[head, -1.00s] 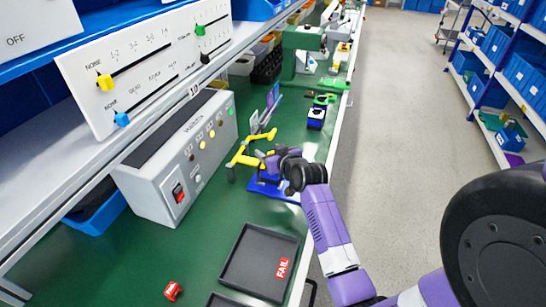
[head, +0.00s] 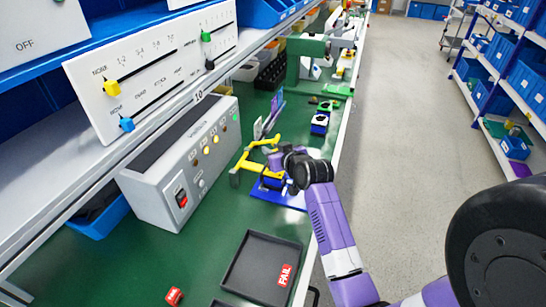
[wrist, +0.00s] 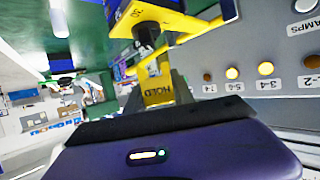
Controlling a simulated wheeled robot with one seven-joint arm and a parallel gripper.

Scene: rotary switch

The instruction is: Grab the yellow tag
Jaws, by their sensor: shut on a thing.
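The yellow tag (wrist: 158,88), printed HOLD, shows in the wrist view just past the dark front edge of my gripper. My gripper (wrist: 160,97) is shut on the tag. The tag hangs below a yellow frame (wrist: 165,18) with a dark round part between them. In the head view my gripper (head: 272,178) is beside the yellow frame (head: 249,163), over a blue base on the green bench. The tag cannot be made out clearly there, and my wrist hides part of the fixture.
A grey control box (head: 180,165) with lit lamps and a red switch stands left of my gripper. A black tray (head: 262,268) with a red FAIL label lies in front. A white slider panel (head: 150,70) is above. The aisle at right is clear.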

